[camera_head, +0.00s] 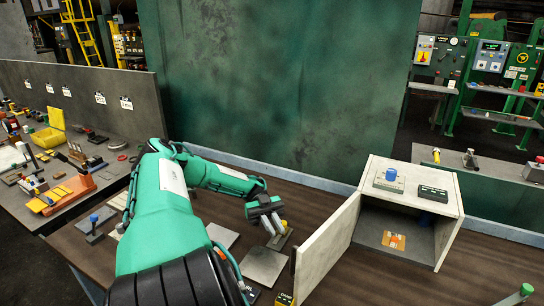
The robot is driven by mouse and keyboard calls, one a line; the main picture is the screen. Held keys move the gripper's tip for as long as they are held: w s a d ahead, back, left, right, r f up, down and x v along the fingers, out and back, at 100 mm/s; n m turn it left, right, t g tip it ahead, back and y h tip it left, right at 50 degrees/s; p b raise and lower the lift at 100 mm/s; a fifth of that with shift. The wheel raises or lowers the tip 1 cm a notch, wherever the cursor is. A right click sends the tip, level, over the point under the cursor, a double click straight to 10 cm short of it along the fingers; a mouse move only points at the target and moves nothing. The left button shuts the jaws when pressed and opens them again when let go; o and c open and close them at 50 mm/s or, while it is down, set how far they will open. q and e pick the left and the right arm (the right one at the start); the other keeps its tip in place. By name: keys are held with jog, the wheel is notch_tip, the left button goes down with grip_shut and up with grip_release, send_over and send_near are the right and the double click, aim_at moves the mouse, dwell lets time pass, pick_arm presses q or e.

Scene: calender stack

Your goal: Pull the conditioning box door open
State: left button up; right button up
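The conditioning box (449,196) is a pale grey open-fronted box on the right of the brown table. Its door (328,248) stands wide open, swung out to the left and toward me from the box's left front edge. A small dark piece, perhaps a handle, shows at the door's free edge. My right gripper is not in view.
Inside the box lies an orange-and-white piece (394,240). A blue knob (391,175) and a dark block (433,193) sit on its top. Flat grey plates (264,266) lie left of the door. A cluttered bench (112,161) stands left. A green panel (290,90) rises behind.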

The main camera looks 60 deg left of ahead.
pick_arm(q)
jog(key=shift+a, duration=1)
